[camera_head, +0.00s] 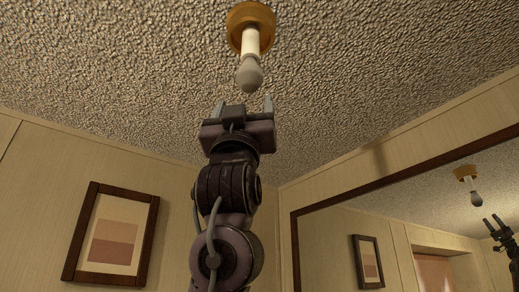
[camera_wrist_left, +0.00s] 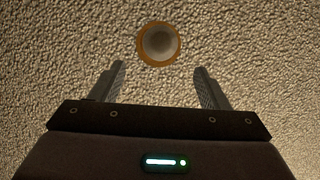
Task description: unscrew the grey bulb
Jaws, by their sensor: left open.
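The grey bulb (camera_head: 249,75) hangs from a white socket (camera_head: 251,42) on a round orange-brown base (camera_head: 236,38) fixed to the ceiling. My left gripper (camera_head: 243,105) is open and empty, pointing up just below the bulb in the head view, with a gap between them. In the left wrist view, the bulb (camera_wrist_left: 159,43) shows end-on inside the ring of its base, ahead of and between the lines of the two spread fingers (camera_wrist_left: 161,77), not between the fingertips. My right gripper is not in view.
The textured ceiling (camera_head: 130,60) is clear around the fixture. A framed picture (camera_head: 112,240) hangs on the left wall. A large dark-framed mirror (camera_head: 400,230) on the right reflects the bulb, a picture and my gripper.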

